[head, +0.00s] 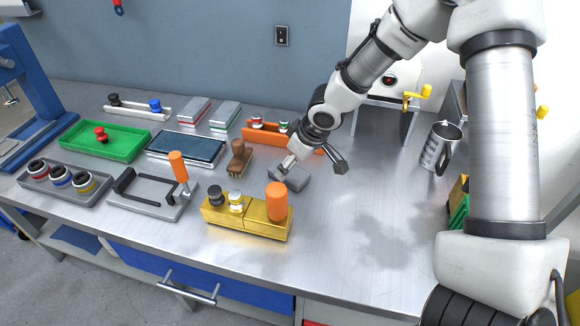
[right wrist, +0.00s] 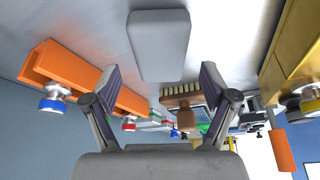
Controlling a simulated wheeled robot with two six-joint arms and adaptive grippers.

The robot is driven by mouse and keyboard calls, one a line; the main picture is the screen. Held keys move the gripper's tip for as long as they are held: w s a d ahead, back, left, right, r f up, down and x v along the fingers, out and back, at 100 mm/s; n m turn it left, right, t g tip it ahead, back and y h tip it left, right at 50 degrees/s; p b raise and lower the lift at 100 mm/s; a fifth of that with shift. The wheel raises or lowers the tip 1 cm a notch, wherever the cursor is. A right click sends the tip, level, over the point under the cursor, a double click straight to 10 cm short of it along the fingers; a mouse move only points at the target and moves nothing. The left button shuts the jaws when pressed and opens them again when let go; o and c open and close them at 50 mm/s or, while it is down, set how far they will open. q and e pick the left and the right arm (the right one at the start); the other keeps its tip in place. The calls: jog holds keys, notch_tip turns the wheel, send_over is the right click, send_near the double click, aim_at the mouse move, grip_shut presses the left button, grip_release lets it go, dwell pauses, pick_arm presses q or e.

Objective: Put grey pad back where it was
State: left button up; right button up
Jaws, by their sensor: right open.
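The grey pad (head: 292,180) lies on the metal bench, right of the brown brush (head: 239,160) and in front of the orange rack (head: 262,139). It also shows in the right wrist view (right wrist: 159,46), centred just beyond the fingertips. My right gripper (head: 313,166) is over the pad, with its fingers spread wide on either side. In the right wrist view the open right gripper (right wrist: 160,72) has nothing between its fingers. One finger hides part of the pad in the head view. My left gripper is out of view.
A yellow block (head: 248,221) with knobs and an orange cylinder stands in front of the pad. A green tray (head: 82,139), a dark-topped tray (head: 186,148) and a grey clamp fixture (head: 150,199) are left. A metal mug (head: 436,150) stands right. The bench right of the pad is clear.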

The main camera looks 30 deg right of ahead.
jog(key=v, duration=0.9)
jog(key=shift+s+r, duration=0.2)
